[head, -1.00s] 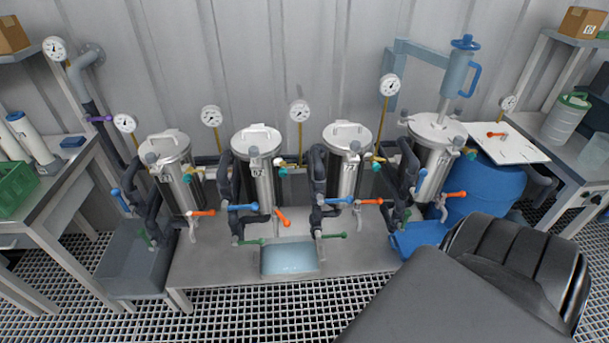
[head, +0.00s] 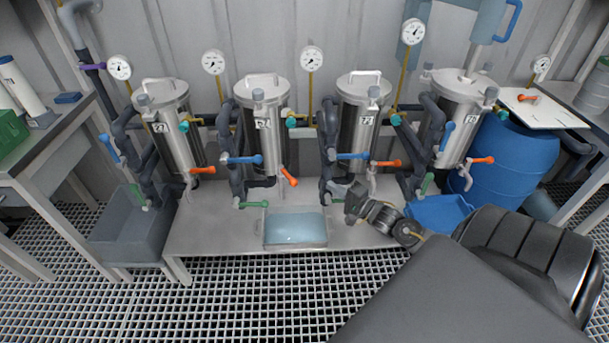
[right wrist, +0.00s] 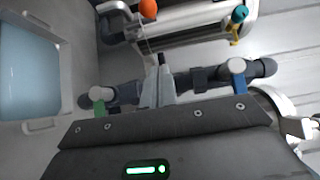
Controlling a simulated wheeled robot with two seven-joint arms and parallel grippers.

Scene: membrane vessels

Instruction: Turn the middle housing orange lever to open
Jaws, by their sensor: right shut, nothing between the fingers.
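Several steel housings stand in a row on a low bench. The two middle ones are the second housing (head: 263,128) and the third housing (head: 361,128). The second's orange lever (head: 289,177) slants down to the right; the third's orange lever (head: 386,163) lies nearly level. My right gripper (head: 345,190) is low in front of the third housing, below its blue lever (head: 352,156). In the right wrist view its fingers (right wrist: 162,66) are shut and empty, beside dark piping. An orange lever end (right wrist: 148,9) shows beyond them, apart; I cannot tell whose. My left gripper is out of view.
A tray of pale blue liquid (head: 294,228) sits at the bench front. A green lever (right wrist: 98,106) and a blue lever (right wrist: 239,82) flank the fingers in the right wrist view. A blue barrel (head: 520,150) stands right. The grating in front is open floor.

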